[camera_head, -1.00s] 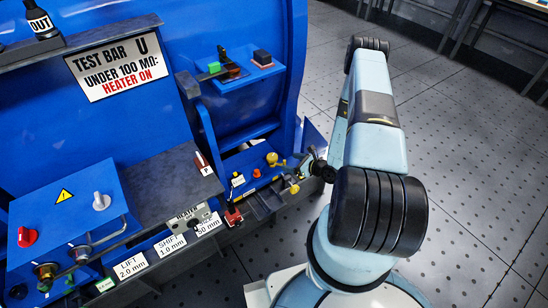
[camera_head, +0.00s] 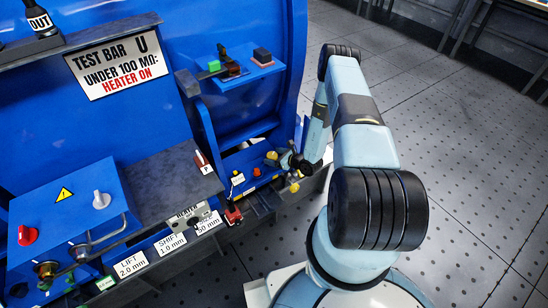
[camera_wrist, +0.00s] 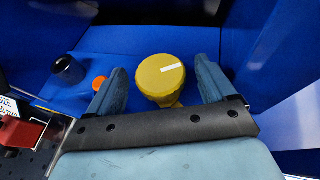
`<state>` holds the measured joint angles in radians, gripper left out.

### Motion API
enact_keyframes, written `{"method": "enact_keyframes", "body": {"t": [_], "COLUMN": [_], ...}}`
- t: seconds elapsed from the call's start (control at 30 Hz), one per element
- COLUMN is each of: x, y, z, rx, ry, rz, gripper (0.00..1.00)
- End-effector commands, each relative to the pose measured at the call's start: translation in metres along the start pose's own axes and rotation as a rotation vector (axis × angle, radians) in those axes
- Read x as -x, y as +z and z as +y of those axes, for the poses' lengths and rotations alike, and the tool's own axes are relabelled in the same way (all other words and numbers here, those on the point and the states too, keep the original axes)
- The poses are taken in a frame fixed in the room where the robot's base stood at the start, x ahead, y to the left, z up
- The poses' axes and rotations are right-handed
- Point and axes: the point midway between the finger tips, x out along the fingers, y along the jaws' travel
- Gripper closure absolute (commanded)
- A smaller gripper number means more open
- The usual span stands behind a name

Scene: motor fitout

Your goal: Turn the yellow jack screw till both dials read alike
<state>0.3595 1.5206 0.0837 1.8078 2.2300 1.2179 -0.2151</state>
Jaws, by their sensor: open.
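The yellow jack screw (camera_wrist: 161,76) shows in the wrist view as a round knob with a white mark on its top. My gripper (camera_wrist: 160,84) is open, with one finger on each side of the knob and a gap to each. In the head view the yellow knob (camera_head: 271,155) sits on the blue base at the right, and my gripper (camera_head: 289,160) is small and dark beside it, its fingers hard to make out. No dial faces can be read in either view.
An orange button (camera_wrist: 99,83) and a black cylinder (camera_wrist: 68,69) stand left of the knob. A red block (camera_wrist: 20,132) lies at the lower left. A blue wall rises behind. A blue control box (camera_head: 75,215) and grey shelf (camera_head: 160,185) are further left.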

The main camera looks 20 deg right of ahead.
Motion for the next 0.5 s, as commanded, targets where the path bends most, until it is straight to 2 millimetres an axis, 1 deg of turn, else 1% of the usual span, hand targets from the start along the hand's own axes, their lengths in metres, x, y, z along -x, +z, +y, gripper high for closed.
{"method": "enact_keyframes", "body": {"t": [0.1, 0.5], "x": [0.0001, 0.0002], "y": [0.0000, 0.0000], "z": [0.0000, 0.0002], "rx": [0.000, 0.000], "ry": [0.000, 0.000], "rz": [0.000, 0.000], "gripper": [0.16, 0.54]}}
